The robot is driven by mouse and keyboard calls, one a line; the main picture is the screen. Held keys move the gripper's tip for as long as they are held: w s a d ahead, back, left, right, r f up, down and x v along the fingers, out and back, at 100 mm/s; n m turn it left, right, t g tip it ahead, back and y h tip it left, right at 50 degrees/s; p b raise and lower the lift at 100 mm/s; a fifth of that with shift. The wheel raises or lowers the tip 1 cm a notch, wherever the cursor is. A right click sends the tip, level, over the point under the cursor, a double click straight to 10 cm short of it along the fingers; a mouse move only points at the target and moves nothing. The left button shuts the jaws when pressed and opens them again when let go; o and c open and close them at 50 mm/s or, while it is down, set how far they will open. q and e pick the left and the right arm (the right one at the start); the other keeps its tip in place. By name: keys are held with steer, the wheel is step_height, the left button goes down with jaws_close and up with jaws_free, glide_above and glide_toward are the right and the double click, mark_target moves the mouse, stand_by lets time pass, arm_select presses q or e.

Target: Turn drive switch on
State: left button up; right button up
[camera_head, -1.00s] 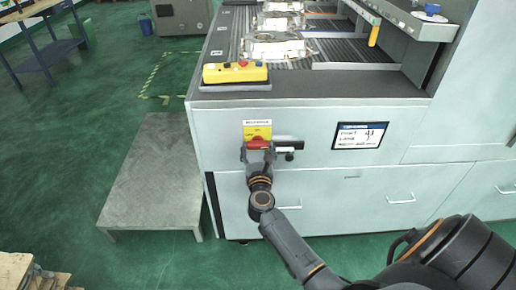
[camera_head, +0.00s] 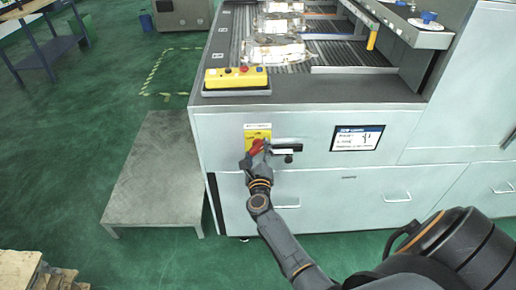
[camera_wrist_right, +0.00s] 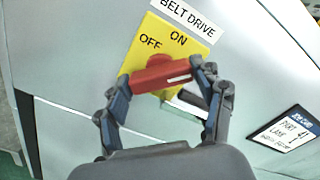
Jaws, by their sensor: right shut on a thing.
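The drive switch has a red handle (camera_head: 257,146) on a yellow plate (camera_head: 252,132) on the front of the grey machine. In the right wrist view the red handle (camera_wrist_right: 160,74) lies across the yellow plate (camera_wrist_right: 146,52), which reads "OFF" and "ON" under a "BELT DRIVE" label (camera_wrist_right: 187,18). My right gripper (camera_head: 257,158) is shut on the red handle; its two fingers (camera_wrist_right: 160,88) hold the handle's two ends in the right wrist view. In the head view the handle is tilted, its right end higher. My left gripper is not in view.
A black handle (camera_head: 287,150) is just right of the switch. A sign (camera_head: 357,138) is further right on the cabinet. A yellow button box (camera_head: 236,77) sits on the machine top. A low grey platform (camera_head: 155,175) stands at left.

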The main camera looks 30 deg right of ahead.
steer(key=n+p, duration=0.1)
steer(key=n, duration=0.3)
steer(key=shift+a+n+p, duration=0.1)
steer(key=shift+n+p, duration=0.2)
steer(key=shift+p, duration=0.05)
steer(key=shift+n+p, duration=0.65)
steer(key=shift+n, duration=1.35)
steer(key=shift+f, duration=0.1)
steer(key=o, duration=1.2)
steer(key=shift+c, duration=0.2)
steer(key=shift+s, duration=0.1)
steer(key=v, duration=0.7)
steer(key=shift+a, duration=0.15)
steer(key=shift+s, duration=0.1)
